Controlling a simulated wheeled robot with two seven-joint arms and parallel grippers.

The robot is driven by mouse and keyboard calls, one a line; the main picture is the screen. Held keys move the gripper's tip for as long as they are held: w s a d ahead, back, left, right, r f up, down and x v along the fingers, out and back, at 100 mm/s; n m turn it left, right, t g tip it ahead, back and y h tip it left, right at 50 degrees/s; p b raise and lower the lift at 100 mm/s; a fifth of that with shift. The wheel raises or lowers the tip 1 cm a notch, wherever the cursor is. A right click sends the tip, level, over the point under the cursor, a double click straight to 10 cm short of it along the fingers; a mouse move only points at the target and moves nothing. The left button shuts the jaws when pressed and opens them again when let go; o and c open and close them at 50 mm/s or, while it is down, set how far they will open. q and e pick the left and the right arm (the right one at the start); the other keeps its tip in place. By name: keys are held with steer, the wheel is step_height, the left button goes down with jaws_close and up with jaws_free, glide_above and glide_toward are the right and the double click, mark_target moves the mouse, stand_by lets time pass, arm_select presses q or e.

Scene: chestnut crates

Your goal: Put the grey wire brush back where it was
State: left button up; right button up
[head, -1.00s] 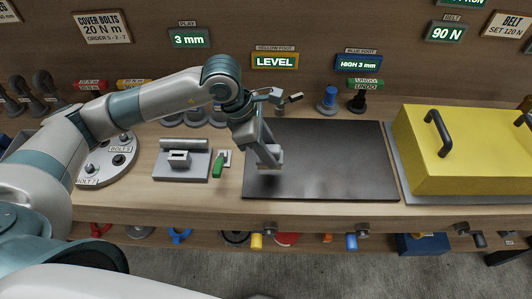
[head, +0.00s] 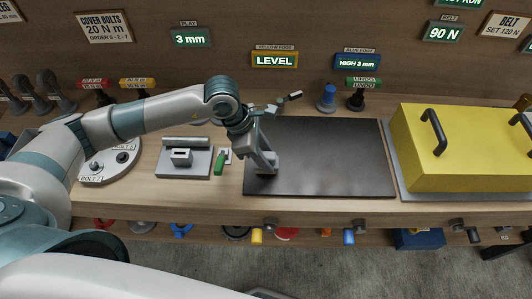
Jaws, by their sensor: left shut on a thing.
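My left gripper (head: 266,165) reaches in from the left and points down over the left part of the dark plate (head: 330,160). Its jaws are shut on a small grey thing, which I take to be the grey wire brush. The fingers hide most of it, and its bristles and handle cannot be made out. The gripper is low, close to the plate's surface; whether the held thing touches the plate I cannot tell. My right gripper is not in view.
Left of the plate are a green-handled tool (head: 220,162), a grey block fixture (head: 183,160) and a round bolt plate (head: 112,160). A yellow box (head: 455,150) with black handles stands at the right. Blue (head: 327,98) and black (head: 356,100) feet stand behind. The plate's middle and right are clear.

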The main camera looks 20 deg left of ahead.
arm_select(q)
steer(key=shift+f, duration=0.1)
steer(key=shift+f, duration=0.1)
steer(key=o, duration=1)
steer(key=shift+r, duration=0.25)
steer(key=b+v, duration=0.5)
steer(key=v, duration=0.7)
steer(key=shift+f, duration=0.1)
